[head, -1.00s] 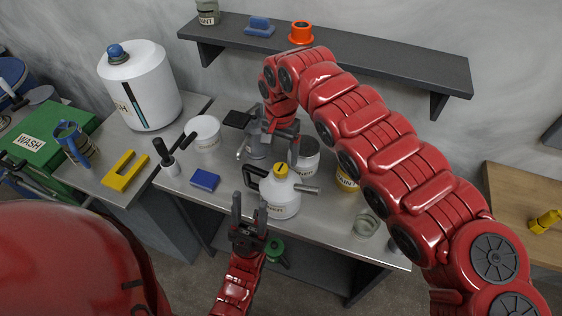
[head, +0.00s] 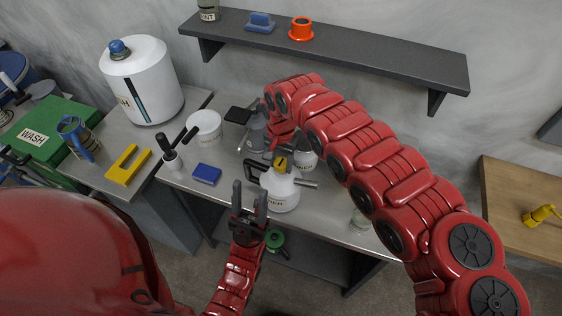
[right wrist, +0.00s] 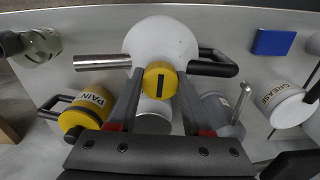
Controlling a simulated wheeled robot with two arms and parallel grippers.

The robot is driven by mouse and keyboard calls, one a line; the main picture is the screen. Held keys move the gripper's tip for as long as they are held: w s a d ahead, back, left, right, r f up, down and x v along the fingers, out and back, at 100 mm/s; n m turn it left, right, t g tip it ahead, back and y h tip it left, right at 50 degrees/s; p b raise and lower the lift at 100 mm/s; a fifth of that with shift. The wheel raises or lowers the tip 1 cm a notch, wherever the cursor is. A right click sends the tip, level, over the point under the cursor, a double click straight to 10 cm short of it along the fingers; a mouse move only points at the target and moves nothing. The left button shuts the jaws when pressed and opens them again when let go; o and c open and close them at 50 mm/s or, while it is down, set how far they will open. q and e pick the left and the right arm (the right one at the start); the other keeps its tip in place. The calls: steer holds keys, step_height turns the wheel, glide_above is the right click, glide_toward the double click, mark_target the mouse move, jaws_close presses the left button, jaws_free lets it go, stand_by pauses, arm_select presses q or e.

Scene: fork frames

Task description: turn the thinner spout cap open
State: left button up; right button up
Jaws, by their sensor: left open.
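The thinner can (head: 281,192) is white and rounded, with a black handle and a silver spout, and stands upright on the metal bench. Its yellow cap (right wrist: 160,79), with a dark slot across its top, faces my right wrist camera.
A blue block (head: 206,174) and a white grease tub (head: 205,127) stand left of the can. A yellow paint can (right wrist: 87,110) and a glass jar (right wrist: 38,46) are near it. A grey shelf (head: 350,52) hangs behind.

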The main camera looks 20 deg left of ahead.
jaws_close()
steer(key=shift+w+f+n+b, duration=0.15)
steer(key=shift+n+b, duration=0.45)
steer(key=shift+b, duration=0.35)
steer(key=n+b, duration=0.7)
steer(key=b, duration=0.1)
steer(key=shift+f+b, duration=0.15)
steer(key=shift+b, duration=0.2)
steer(key=shift+r+n+b, duration=0.3)
steer(key=shift+n+b, duration=0.8)
steer(key=shift+n, duration=0.3)
steer(key=o, duration=0.8)
jaws_free()
